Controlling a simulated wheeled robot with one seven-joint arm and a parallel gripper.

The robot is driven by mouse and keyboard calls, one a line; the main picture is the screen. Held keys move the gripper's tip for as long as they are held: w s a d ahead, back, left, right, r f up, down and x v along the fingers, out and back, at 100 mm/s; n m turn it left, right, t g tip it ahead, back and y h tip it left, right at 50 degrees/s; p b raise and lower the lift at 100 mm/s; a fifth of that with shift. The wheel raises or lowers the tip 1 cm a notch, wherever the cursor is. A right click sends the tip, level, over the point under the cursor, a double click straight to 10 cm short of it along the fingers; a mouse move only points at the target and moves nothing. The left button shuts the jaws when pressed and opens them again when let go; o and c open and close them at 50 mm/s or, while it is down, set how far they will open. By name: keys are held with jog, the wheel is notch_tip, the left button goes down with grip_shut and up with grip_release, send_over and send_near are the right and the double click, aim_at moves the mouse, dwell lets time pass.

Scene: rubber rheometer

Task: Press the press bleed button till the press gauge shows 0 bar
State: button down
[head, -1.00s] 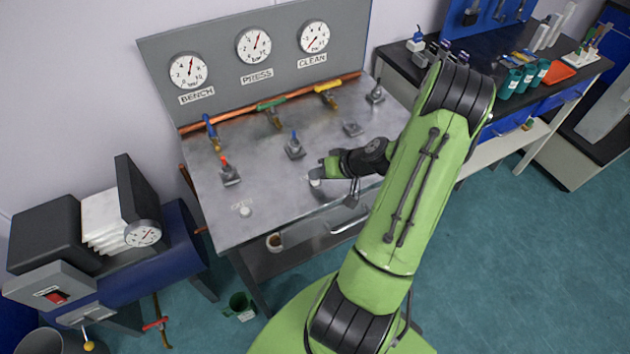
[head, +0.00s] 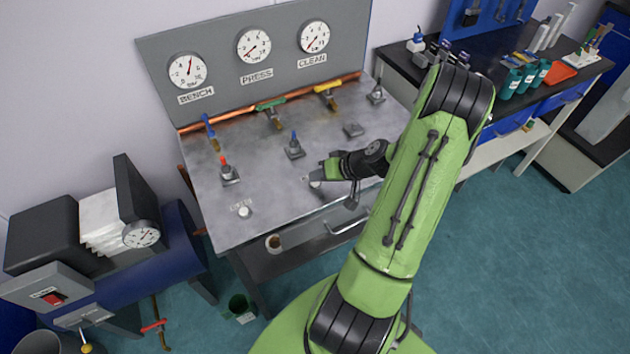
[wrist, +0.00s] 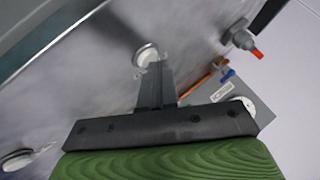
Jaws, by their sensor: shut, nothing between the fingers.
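The press gauge (head: 254,46) is on the grey back panel above its PRESS label. My gripper (head: 309,179) is shut and empty, low over the middle front of the metal bench top. A round white button (wrist: 147,55) shows right at its fingertips (wrist: 155,68) in the wrist view. The fingers partly hide this button in the head view. I cannot tell whether they touch it.
The bench gauge (head: 188,71) needle points up. Another white button (head: 244,211) sits at the bench's front left. A blue tank machine (head: 180,255) stands at left.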

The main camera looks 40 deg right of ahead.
aim_at(319, 183)
jog(key=shift+r+p, duration=0.5)
jog(key=shift+r, duration=0.3)
notch_tip(319, 183, up, 5)
jog(key=p, duration=0.3)
jog(key=shift+r, duration=0.1)
dwell(0.5)
